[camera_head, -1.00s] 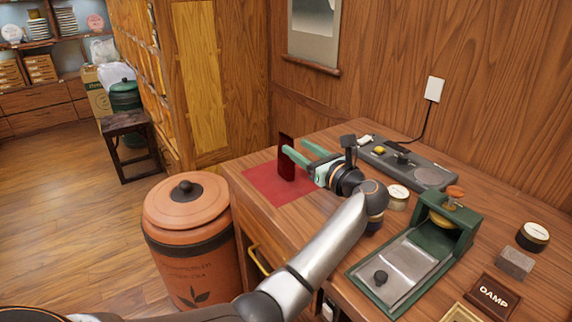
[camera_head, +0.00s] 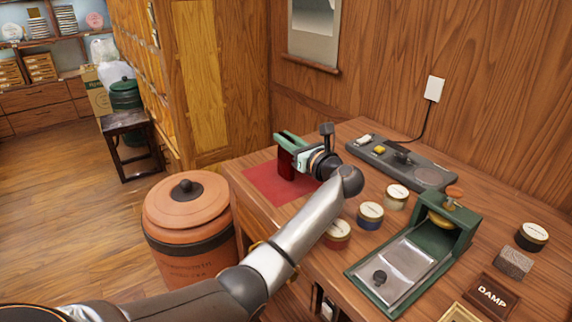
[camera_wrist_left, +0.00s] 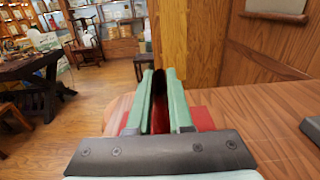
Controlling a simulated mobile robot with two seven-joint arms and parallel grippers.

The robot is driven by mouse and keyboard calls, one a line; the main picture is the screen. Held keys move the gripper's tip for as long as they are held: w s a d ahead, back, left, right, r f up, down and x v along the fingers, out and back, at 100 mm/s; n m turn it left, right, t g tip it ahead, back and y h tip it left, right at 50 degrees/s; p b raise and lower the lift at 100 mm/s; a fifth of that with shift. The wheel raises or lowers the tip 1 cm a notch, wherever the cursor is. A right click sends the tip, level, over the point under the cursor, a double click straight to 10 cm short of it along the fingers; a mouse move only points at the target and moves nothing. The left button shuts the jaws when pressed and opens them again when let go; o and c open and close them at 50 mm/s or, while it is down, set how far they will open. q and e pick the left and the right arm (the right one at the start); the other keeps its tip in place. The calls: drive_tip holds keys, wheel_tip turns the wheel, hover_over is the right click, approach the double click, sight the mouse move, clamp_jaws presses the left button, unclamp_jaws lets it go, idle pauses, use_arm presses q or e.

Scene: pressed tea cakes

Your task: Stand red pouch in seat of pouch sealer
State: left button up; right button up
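The red pouch (camera_head: 286,165) is a dark red, thin upright packet over the red mat (camera_head: 262,186) at the table's left end. My left gripper (camera_head: 288,146) is around its upper part, with one green finger on each side. In the left wrist view the pouch (camera_wrist_left: 158,118) shows as a narrow strip between the close-set fingers (camera_wrist_left: 159,92). The fingers look shut on it. Whether its bottom touches the mat is unclear. A long grey device (camera_head: 425,176) with a cable, apparently the pouch sealer, lies along the wall. My right gripper is not in view.
A green press-like device (camera_head: 462,232) with a metal plate stands at the table's front right. Three small tins, red (camera_head: 337,236), blue (camera_head: 370,214) and cream (camera_head: 396,196), stand between it and the mat. A large orange canister (camera_head: 188,225) stands beside the table.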

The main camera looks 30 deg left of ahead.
use_arm(q)
clamp_jaws()
idle(0.9)
